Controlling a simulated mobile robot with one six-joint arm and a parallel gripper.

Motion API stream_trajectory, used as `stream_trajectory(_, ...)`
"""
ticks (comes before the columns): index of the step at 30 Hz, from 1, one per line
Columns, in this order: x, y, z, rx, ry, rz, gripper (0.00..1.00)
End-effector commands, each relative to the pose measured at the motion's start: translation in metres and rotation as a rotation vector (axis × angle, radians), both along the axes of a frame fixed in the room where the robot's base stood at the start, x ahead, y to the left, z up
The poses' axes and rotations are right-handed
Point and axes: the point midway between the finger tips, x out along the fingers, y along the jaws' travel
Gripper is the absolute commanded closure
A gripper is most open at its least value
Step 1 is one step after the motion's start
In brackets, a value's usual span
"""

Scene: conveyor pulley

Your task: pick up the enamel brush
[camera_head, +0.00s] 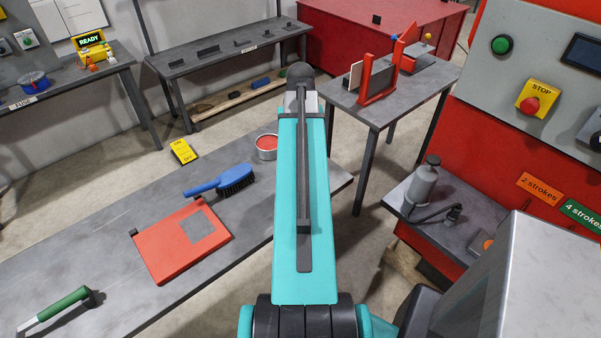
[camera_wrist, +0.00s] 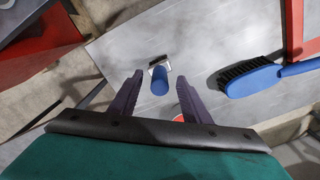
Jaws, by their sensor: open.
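The enamel brush, with a blue handle (camera_wrist: 160,82) and a pale metal band above dark bristles, is on the grey bench in the wrist view. Its handle end points toward the camera; I cannot tell if it touches my gripper. My gripper (camera_wrist: 160,95) is open, with its two dark fingers on either side of the brush in the picture. In the head view my arm covers that part of the bench, so the brush and my gripper do not show there.
A larger blue scrubbing brush (camera_head: 221,181) lies near a red clipboard-like panel (camera_head: 182,243) on the bench (camera_head: 110,215). A red-topped tin (camera_head: 267,147) stands near my arm. A green-handled tool (camera_head: 60,306) lies at the near left.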

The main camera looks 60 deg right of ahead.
Motion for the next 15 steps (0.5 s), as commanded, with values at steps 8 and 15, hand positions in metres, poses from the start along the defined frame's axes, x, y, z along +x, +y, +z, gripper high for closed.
stream_trajectory(8,0.000,0.000,-0.001,0.000,0.000,-0.001,0.57)
stream_trajectory(15,0.001,-0.002,-0.012,0.000,0.000,-0.001,0.57)
